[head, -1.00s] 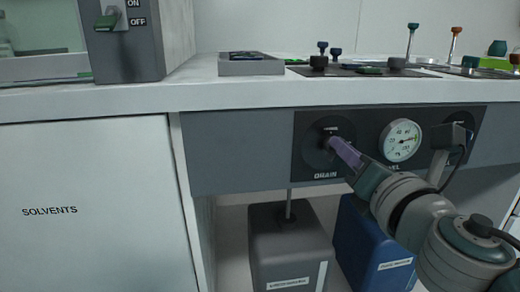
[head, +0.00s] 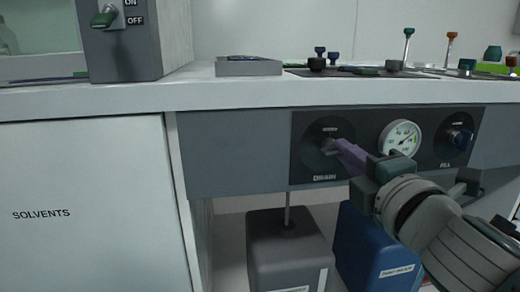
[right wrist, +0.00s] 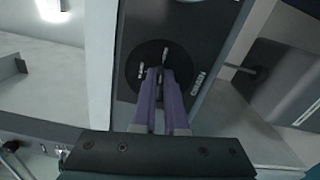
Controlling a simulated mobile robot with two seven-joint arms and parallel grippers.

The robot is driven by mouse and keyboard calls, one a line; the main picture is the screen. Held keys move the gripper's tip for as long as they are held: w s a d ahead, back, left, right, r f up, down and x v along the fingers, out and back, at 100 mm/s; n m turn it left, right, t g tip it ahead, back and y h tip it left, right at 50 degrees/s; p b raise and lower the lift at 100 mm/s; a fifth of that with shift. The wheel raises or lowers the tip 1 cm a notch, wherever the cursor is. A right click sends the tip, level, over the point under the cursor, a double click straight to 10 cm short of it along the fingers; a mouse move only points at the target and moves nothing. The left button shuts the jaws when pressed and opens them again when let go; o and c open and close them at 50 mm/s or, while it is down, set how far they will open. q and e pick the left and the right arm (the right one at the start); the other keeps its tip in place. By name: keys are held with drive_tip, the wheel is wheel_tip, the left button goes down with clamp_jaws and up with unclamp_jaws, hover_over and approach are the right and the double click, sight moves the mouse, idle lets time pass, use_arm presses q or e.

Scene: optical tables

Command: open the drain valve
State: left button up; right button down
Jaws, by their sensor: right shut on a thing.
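The drain valve (head: 314,150) is a round dark dial on the black panel, with the label DRAIN below it. My right gripper (head: 338,146) reaches it from the lower right, and its purple fingers are shut on the valve's handle at the middle of the dial. In the right wrist view the dial (right wrist: 136,88) lies around the fingertips (right wrist: 160,76), and small pale marks show beside them. The fingers hide most of the handle, so I cannot tell its angle. My left gripper is not in view.
A grey container (head: 288,262) and a blue container (head: 372,255) stand below the panel. The white worktop (head: 240,93) juts out above.

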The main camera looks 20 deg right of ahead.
drive_tip(key=shift+f+m, duration=0.1)
drive_tip(key=shift+m, duration=0.8)
drive_tip(key=c, duration=1)
unclamp_jaws()
drive_tip(key=shift+o, duration=0.2)
drive_tip(key=v, duration=1)
